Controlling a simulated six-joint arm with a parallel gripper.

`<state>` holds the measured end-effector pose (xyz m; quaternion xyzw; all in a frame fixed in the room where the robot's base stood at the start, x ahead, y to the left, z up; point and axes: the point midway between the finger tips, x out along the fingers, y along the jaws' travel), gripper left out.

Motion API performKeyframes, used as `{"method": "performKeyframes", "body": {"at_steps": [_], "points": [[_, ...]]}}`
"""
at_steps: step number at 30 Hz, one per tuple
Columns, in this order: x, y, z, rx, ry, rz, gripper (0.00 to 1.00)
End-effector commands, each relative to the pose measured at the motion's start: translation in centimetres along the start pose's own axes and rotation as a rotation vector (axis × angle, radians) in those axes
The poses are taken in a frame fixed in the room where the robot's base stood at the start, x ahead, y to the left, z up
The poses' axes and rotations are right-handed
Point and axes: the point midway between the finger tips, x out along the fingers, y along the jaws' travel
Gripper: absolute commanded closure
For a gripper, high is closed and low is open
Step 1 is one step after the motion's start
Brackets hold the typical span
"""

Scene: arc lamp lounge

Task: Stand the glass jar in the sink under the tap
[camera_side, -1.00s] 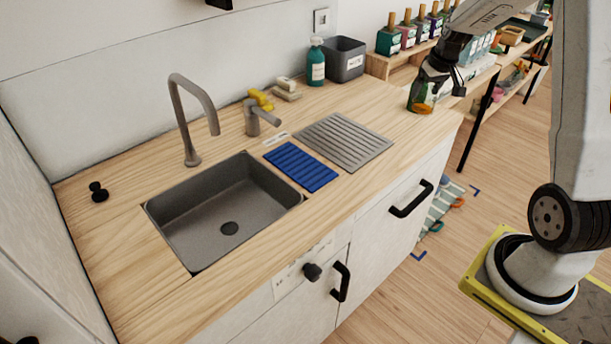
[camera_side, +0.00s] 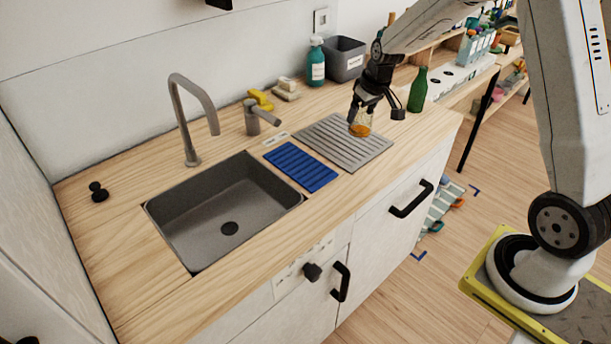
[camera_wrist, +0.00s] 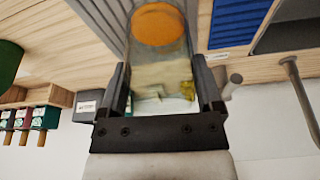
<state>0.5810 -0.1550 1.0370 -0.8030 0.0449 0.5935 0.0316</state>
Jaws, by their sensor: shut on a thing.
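A clear glass jar with an orange part at its far end is held in my gripper (camera_side: 368,98); the jar (camera_side: 360,125) is over the grey ribbed drainer (camera_side: 341,143). I cannot tell if it touches the drainer. In the wrist view the jar (camera_wrist: 160,45) sits between both fingers of my gripper (camera_wrist: 163,85), and the orange end points away from the palm. The grey sink (camera_side: 186,211) is empty, left of the blue ribbed mat (camera_side: 300,166). The curved tap (camera_side: 195,105) stands behind the sink.
A green bottle (camera_side: 418,90) stands on the counter right of my gripper. A teal soap bottle (camera_side: 316,63) and dark grey bin (camera_side: 345,58) stand at the back.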

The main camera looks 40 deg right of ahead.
Motion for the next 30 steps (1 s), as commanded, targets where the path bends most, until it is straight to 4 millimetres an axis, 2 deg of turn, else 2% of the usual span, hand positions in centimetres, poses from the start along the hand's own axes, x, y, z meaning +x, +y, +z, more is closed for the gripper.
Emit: {"method": "performKeyframes", "body": {"at_steps": [1, 11, 21, 24, 30], "points": [[0.5, -2.0, -0.1, -0.032, -0.002, -0.010, 0.86], [2.6, -12.9, 0.5, -0.200, 0.000, -0.061, 0.86], [4.0, -23.5, 3.5, -0.373, 0.002, -0.115, 0.86], [4.2, -25.9, 4.6, -0.415, 0.003, -0.129, 0.86], [4.4, -28.9, 6.1, -0.466, 0.004, -0.146, 0.86]]}}
